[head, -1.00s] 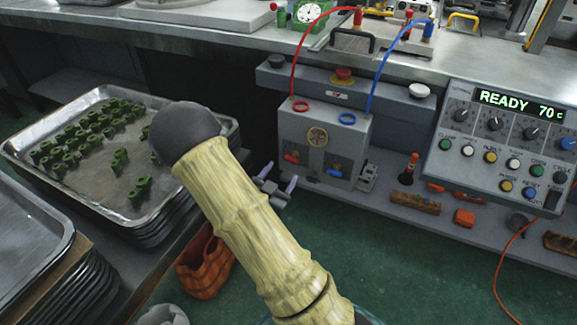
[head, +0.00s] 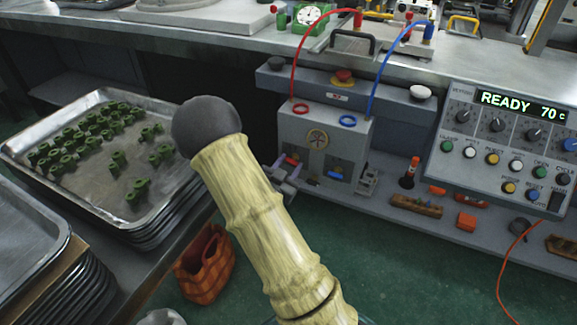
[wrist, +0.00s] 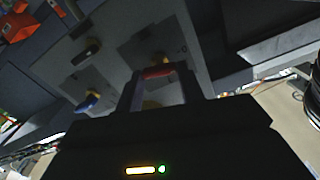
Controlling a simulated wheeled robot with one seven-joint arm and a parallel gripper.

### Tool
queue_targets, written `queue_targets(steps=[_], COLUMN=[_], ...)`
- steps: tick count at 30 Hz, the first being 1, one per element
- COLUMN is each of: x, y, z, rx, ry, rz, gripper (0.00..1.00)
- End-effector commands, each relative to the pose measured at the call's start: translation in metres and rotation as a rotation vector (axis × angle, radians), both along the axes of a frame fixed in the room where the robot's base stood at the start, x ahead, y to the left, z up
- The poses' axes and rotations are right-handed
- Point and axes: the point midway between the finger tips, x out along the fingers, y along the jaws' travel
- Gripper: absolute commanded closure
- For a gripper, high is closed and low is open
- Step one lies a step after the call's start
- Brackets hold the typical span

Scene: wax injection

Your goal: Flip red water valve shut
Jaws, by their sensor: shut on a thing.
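The red water valve (head: 292,159) sits low on the left of the grey box's front (head: 350,140). My gripper (head: 284,178) is at this valve, partly hidden by my arm in the head view. In the wrist view, the red handle (wrist: 157,72) lies crosswise between my two fingertips (wrist: 158,80), and the fingers are shut on it. The blue valve (head: 335,175) is to its right on the box, and also shows in the wrist view (wrist: 88,101). Both handles look roughly level in the head view.
Red and blue hoses run from the box top to the bench. A control panel (head: 510,150) reads READY 70 c at right. A metal tray (head: 60,195) with green parts is at left. An orange basket (head: 205,268) stands on the floor.

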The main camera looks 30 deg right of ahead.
Motion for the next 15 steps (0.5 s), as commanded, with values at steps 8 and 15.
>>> queue_targets(steps=[8, 15], x=[0.0003, 0.0005], y=[0.0012, 0.0014], z=[0.0030, 0.0007], rx=[-0.076, -0.162], ry=[0.102, 0.212], rz=[0.002, 0.001], gripper=[0.85, 0.85])
